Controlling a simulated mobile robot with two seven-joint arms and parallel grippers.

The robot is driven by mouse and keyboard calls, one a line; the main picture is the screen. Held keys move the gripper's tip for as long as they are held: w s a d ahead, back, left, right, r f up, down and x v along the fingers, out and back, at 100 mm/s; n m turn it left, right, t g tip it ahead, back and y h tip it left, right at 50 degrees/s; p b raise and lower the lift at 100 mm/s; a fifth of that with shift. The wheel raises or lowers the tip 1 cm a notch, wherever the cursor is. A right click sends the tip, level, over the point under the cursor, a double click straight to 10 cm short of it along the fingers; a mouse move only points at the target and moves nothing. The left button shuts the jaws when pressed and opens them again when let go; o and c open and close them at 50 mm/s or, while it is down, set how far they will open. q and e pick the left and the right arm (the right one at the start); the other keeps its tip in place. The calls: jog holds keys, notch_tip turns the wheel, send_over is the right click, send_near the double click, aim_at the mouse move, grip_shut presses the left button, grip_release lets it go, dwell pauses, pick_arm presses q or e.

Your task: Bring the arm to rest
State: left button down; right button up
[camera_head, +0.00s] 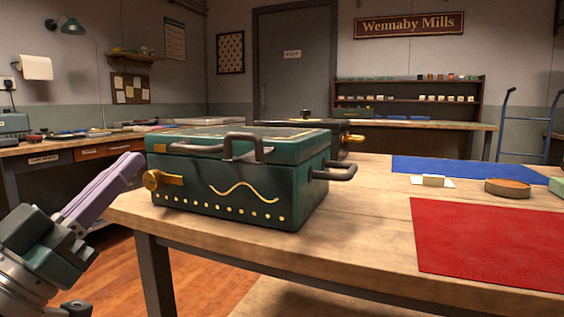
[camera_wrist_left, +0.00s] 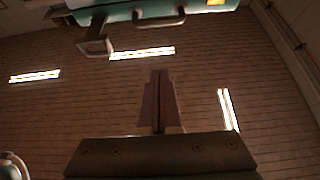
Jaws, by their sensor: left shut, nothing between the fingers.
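My left gripper (camera_head: 134,163) comes in from the lower left in the head view, with its purple fingers pointing up and to the right. The fingers are closed together and empty; they also show in the left wrist view (camera_wrist_left: 160,80). The fingertips are just left of a dark green box (camera_head: 235,190) on the wooden table, near its brass latch. I cannot tell the exact gap in depth. In the left wrist view, the box (camera_wrist_left: 145,12) shows at the top edge, apart from the fingers. My right gripper is in neither view.
Grey handles stick out from the box. A workbench (camera_head: 70,150) stands at the back left. Floor (camera_head: 200,275) shows left of the table.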

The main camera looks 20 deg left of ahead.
pick_arm(q)
jog(key=s+d+r+g+y+p, duration=0.15)
jog(key=d+r+g+p, duration=0.55)
jog(key=p, duration=1.1)
jog(key=s+d+r+m+g+p, duration=0.15)
jog(key=s+r+g+p, duration=0.25)
jog(key=s+g+p, duration=0.4)
jog(key=s+d+r+n+g+p, duration=0.15)
jog(key=s+r+g+p, duration=0.3)
jog(key=s+p, duration=0.6)
notch_tip(320, 180, up, 35)
jog(key=m+g+p, duration=0.1)
jog(key=p, duration=3.4)
jog(key=shift+s+d+p, duration=0.2)
jog(key=shift+p, duration=0.15)
jog(key=shift+y, duration=0.25)
